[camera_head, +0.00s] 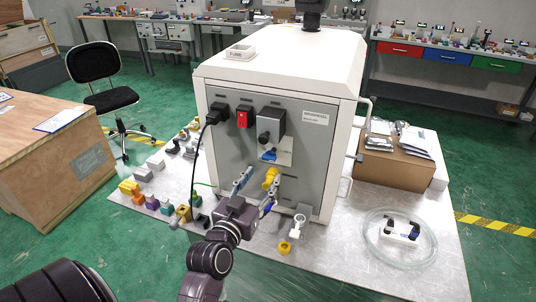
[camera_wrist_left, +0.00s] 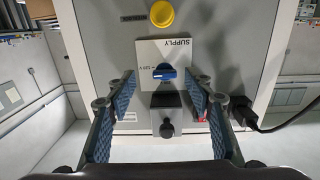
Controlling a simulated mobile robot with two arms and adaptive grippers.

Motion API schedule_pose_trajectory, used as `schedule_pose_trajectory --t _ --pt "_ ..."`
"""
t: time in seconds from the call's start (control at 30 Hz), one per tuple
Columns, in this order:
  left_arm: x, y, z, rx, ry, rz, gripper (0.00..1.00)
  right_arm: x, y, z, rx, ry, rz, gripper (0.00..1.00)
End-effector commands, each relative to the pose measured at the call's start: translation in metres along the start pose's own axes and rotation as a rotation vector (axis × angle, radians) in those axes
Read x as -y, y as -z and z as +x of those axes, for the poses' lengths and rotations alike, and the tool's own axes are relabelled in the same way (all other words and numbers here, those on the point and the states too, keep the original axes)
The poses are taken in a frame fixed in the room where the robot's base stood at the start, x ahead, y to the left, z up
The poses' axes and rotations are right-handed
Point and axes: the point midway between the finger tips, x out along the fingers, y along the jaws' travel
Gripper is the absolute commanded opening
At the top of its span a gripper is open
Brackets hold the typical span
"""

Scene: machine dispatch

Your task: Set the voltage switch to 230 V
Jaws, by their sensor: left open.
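The voltage switch is a blue knob (camera_head: 268,155) on a pale plate (camera_head: 284,158) on the front of the white and grey machine. In the left wrist view, which is upside down, the blue knob (camera_wrist_left: 165,71) sits on the plate (camera_wrist_left: 180,48) marked SUPPLY. Small voltage lettering beside it is too blurred to read surely. My left gripper (camera_head: 257,184) is open and empty in front of the panel, lower than the knob in the head view. In the wrist view its blue-padded fingers (camera_wrist_left: 160,80) stand on either side of the knob, apart from it.
A yellow knob (camera_head: 270,176) is below the switch; a black-knobbed module (camera_head: 271,122) is above. A red switch (camera_head: 245,115) and a black plug with cable (camera_head: 215,114) are to the left. Coloured parts lie left on the table; a hose coil (camera_head: 371,240) lies right.

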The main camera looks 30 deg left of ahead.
Motion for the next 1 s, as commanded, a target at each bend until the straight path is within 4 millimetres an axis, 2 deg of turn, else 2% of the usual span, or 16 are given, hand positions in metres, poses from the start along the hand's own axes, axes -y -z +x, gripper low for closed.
schedule_pose_trajectory --t 0.03,0.17,0.4,0.6,1.0 --pt "0.005 0.007 0.002 -0.022 0.016 -0.005 0.48 0.000 0.000 -0.002 0.000 0.000 -0.001 0.40" --pt "0.010 0.015 0.013 -0.041 0.027 -0.006 0.48 -0.005 0.000 -0.006 0.000 -0.006 -0.002 0.40" --pt "0.011 0.016 0.050 -0.039 0.026 -0.006 0.48 -0.018 -0.001 -0.018 0.003 -0.021 -0.001 0.40" --pt "0.011 0.015 0.072 -0.037 0.026 -0.005 0.48 -0.019 -0.001 -0.023 0.003 -0.022 0.001 0.40" --pt "0.011 0.013 0.079 -0.036 0.025 -0.005 0.47 -0.013 0.001 -0.024 0.002 -0.015 0.002 0.40"
